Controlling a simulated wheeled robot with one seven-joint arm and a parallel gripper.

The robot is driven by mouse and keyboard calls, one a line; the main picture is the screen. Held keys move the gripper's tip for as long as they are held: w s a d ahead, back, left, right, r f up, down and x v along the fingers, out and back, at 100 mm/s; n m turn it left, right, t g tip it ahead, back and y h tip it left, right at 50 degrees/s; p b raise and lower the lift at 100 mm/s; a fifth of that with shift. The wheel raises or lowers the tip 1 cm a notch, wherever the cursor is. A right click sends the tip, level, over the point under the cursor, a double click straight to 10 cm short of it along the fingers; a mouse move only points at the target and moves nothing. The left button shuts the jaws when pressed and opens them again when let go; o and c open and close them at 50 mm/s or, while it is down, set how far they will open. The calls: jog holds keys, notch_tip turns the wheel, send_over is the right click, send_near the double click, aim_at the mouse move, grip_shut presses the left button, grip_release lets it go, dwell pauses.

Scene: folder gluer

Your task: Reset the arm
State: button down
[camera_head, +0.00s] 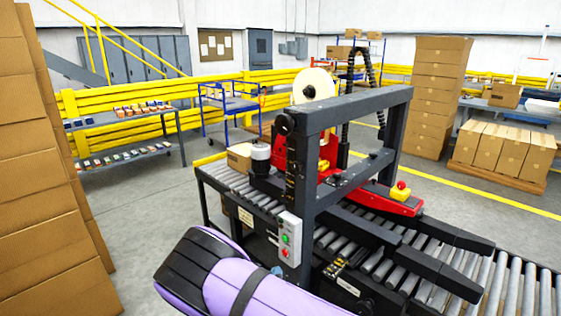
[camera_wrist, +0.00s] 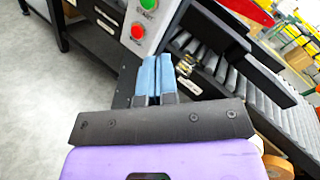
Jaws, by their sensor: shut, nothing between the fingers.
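My gripper (camera_wrist: 156,66) shows in the wrist view with its two blue fingers together and nothing between them. It points toward the grey control box (camera_wrist: 158,14) with a green START button (camera_wrist: 151,4) and a red button (camera_wrist: 138,32). The fingertips are just below the box in the picture; I cannot tell the exact gap. In the head view my purple and black arm fills the bottom centre, and my gripper's fingers cannot be made out there. The control box (camera_head: 290,240) is on the near side of the dark machine frame (camera_head: 312,190).
A roller conveyor (camera_head: 515,290) runs through the machine to the lower right. Tall stacked cardboard (camera_head: 40,150) stands close on the left. A shelf table (camera_head: 120,122) with small goods stands behind it. Grey floor (camera_head: 150,215) is open between the stack and the machine.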

jog(key=w+d+r+m+g+h, duration=0.1)
jog(key=d+r+m+g+h, duration=0.2)
jog(key=d+r+m, duration=0.55)
jog(key=d+r+m+g+h, duration=0.3)
jog(key=d+r+m+g, duration=0.15)
jog(key=r, duration=0.65)
jog(key=s+d+r+m+g+y, duration=0.1)
jog(key=s+d+r+m+g, duration=0.55)
jog(key=d+r+m, duration=0.6)
jog(key=s+d+r+m+y, duration=0.35)
jog(key=s+r, duration=0.25)
jog(key=s, duration=0.2)
jog(key=s+d+r+m+y, duration=0.2)
jog(key=s+d+r+m, duration=0.2)
jog(key=s+r, duration=0.35)
jog(key=s+r+m+t+y, duration=0.1)
jog(key=s+r+m+y, duration=0.1)
jog(key=s, duration=0.5)
jog(key=s+a+r+m+t+y, duration=0.1)
jog(key=s+m, duration=0.3)
jog(key=s, duration=0.4)
jog(key=shift+s+r+m+t+y, duration=0.2)
jog(key=shift+r+m+t+y, duration=0.15)
jog(key=shift+r+y, duration=0.35)
jog(key=shift+a, duration=0.1)
